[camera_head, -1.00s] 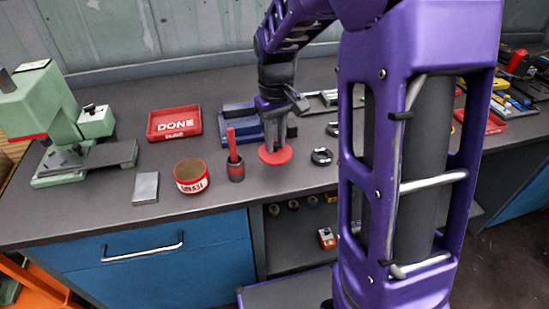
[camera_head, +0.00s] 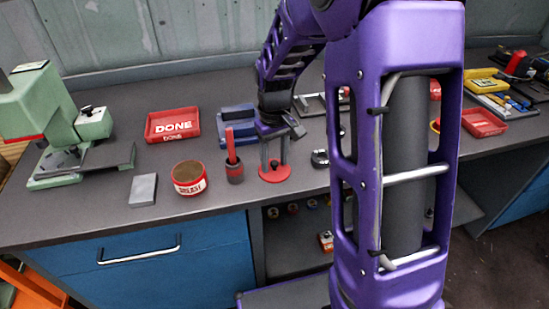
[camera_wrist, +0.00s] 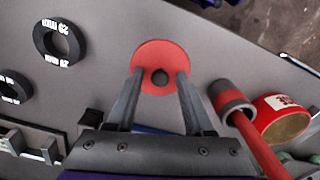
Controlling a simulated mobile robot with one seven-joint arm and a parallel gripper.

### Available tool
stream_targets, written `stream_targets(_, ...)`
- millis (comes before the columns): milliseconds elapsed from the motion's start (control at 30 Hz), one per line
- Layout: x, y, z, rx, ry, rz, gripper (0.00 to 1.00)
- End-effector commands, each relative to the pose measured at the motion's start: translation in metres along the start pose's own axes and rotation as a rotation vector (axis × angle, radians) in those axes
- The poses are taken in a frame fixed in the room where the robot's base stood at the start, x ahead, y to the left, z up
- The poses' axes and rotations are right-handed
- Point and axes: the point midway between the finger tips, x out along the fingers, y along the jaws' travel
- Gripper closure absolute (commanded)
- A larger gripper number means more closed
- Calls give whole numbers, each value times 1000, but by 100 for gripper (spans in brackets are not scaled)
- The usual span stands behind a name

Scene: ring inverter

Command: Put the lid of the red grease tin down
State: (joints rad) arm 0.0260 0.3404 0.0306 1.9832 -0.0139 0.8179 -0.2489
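The red lid (camera_head: 275,175), a round disc with a dark knob in its middle, lies flat on the grey bench in front of the blue vise-like block. In the wrist view the lid (camera_wrist: 160,54) shows between my fingertips. My gripper (camera_head: 274,162) points down over it, open, with a finger on each side of the knob; the wrist view shows gaps between my gripper (camera_wrist: 160,75) and the knob. The red grease tin (camera_head: 188,188) stands open, left of the lid; it also shows in the wrist view (camera_wrist: 284,124).
A dark cup (camera_head: 235,178) with a red-handled tool stands between tin and lid. A grey block (camera_head: 143,190) lies left of the tin. A red DONE tray (camera_head: 172,137) is behind. Black rings (camera_wrist: 58,42) lie on the lid's other side. The bench front edge is close.

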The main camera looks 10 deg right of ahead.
Motion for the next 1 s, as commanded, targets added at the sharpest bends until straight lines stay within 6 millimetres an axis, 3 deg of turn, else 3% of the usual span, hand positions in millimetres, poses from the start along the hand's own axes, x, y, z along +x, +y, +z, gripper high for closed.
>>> stream_targets(367, -7, 0, 0, 0, 1, 0, 45)
stream_targets(467, -20, 0, -1, 0, 4, 1, 45)
stream_targets(800, -92, 0, -1, 0, 4, 1, 45)
stream_targets(1000, -118, 0, 0, 0, 2, 1, 45)
